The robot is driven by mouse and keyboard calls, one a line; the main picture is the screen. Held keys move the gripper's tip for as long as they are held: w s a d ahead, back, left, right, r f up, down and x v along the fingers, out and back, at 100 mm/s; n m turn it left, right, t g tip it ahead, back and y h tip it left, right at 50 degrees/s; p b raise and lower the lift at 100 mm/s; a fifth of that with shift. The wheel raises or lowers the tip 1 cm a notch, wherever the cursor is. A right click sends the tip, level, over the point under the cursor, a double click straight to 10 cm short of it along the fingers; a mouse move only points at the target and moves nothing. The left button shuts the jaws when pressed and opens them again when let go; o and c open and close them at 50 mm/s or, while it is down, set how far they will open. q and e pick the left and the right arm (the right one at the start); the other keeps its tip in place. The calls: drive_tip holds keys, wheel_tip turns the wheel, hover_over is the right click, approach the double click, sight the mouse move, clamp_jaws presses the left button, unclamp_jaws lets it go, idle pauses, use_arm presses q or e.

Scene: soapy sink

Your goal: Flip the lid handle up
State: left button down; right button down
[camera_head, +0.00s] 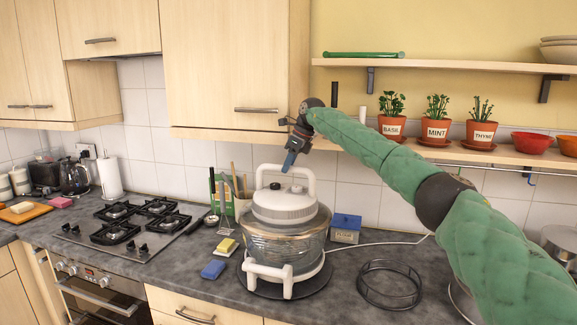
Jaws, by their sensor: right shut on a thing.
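The appliance stands on the counter, with a glass bowl (287,248) in a white frame and a white lid (284,208) on top. The white lid handle (312,182) stands upright as a loop above the lid. My right gripper (289,162) comes down from above, with its blue fingertips at the top bar of the handle. It is shut on the handle; the fingers hide a small part of the bar. My left gripper is not in view.
A black wire ring (389,283) lies on the counter to the right, and a blue box (346,228) stands behind. Sponges (213,269) lie to the left, near the gas hob (125,228). A shelf with potted herbs (436,130) runs behind my right arm.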

drive_tip(key=shift+w+d+f, duration=0.15)
drive_tip(key=shift+d+f, duration=0.1)
drive_tip(key=shift+f, duration=0.3)
drive_tip(key=c, duration=1.5)
unclamp_jaws()
drive_tip(key=shift+c, duration=0.2)
drive_tip(key=o, duration=0.3)
drive_tip(key=shift+w+f, duration=0.15)
drive_tip(key=shift+w+d+f, duration=0.1)
drive_tip(key=shift+w, duration=0.1)
drive_tip(key=shift+s+r, duration=0.1)
drive_tip(key=shift+r, duration=0.2)
drive_tip(key=shift+a+r, duration=0.1)
drive_tip(key=shift+a, duration=0.1)
